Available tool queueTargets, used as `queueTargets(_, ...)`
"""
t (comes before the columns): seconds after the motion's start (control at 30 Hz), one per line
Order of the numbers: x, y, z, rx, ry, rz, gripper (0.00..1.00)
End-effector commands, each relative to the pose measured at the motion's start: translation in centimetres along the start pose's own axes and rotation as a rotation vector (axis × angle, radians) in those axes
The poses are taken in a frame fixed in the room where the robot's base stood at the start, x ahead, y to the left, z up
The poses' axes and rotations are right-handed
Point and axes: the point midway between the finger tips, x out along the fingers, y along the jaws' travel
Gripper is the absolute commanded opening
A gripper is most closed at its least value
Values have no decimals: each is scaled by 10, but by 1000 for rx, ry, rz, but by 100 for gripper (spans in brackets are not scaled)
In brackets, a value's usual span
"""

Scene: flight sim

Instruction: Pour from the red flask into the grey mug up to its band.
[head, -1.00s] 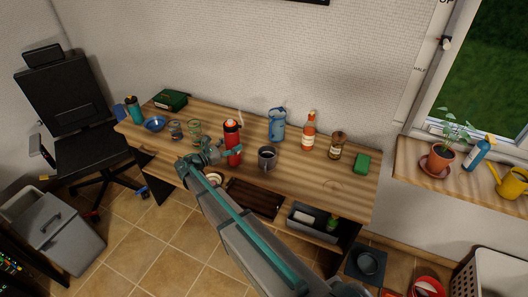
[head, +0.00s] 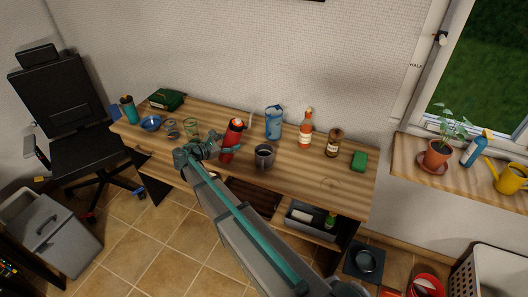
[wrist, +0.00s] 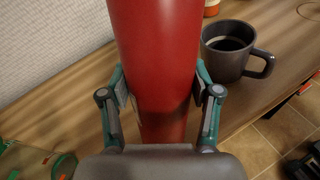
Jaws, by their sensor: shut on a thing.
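The red flask (head: 233,138) is tilted slightly, its top leaning right toward the mug in the head view. My gripper (head: 221,151) is shut on it; in the wrist view the fingers press both sides of the red body (wrist: 155,45). The flask appears held at about tabletop height; I cannot tell whether its base touches. The grey mug (head: 264,158) stands upright just right of the flask, apart from it. In the wrist view the mug (wrist: 222,64) has dark liquid inside, below the rim.
On the wooden desk (head: 310,180), a blue pitcher (head: 274,123), an orange-red bottle (head: 305,130) and a brown bottle (head: 334,143) stand behind and right of the mug. Clear glasses (head: 191,128) stand left of my gripper. The desk's front right is clear.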

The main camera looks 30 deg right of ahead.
Motion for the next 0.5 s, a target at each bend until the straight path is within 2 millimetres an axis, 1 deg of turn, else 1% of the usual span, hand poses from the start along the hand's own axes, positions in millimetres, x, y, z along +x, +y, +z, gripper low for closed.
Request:
queueTargets(0.2, 3, -4, 1, 79, 75, 0, 0)
queueTargets(0.5, 4, -4, 1, 106, 103, 1, 0)
